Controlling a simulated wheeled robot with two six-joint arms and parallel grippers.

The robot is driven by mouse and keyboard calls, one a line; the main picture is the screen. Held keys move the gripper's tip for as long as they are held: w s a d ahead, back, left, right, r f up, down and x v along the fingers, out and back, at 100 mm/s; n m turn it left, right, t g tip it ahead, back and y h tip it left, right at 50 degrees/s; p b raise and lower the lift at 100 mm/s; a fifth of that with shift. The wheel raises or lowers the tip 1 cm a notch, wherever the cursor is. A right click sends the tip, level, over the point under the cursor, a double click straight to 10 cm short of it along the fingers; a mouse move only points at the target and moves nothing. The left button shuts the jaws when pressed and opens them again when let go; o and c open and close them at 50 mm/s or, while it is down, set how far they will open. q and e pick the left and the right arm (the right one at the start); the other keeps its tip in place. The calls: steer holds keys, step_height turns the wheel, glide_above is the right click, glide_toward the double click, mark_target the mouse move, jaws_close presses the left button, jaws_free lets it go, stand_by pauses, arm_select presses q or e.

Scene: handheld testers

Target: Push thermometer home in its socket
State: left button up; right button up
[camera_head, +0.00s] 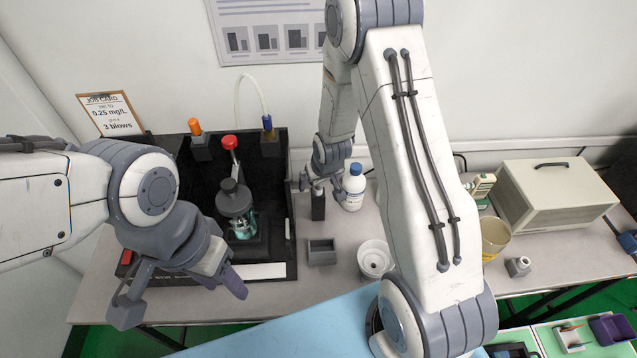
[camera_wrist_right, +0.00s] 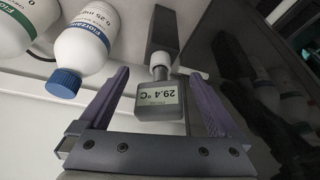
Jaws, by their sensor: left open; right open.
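The thermometer (camera_wrist_right: 158,103) shows in the right wrist view as a dark grey head with a display reading 29.4 °C. A short neck joins it to a white collar at the end of a dark upright block, its socket (camera_wrist_right: 160,32). The socket also shows in the head view (camera_head: 318,207), beside the black case. My right gripper (camera_wrist_right: 151,76) is open, with one purple finger on each side of the thermometer and visible gaps to it. In the head view my right gripper (camera_head: 318,180) is above the socket and hides the thermometer. My left gripper (camera_head: 180,296) is open and empty at the table's front left.
A white bottle with blue cap (camera_wrist_right: 80,50) stands close beside the right gripper; it also shows in the head view (camera_head: 353,190). The black case (camera_head: 285,200) holds a capped jar (camera_head: 236,205). A grey box (camera_head: 321,252) and white cup (camera_head: 374,258) stand in front.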

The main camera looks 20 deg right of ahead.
steer(key=v, duration=0.4)
steer(key=shift+r, duration=0.35)
steer(key=p+v, duration=0.2)
steer(key=v, duration=0.3)
steer(key=shift+s, duration=0.15)
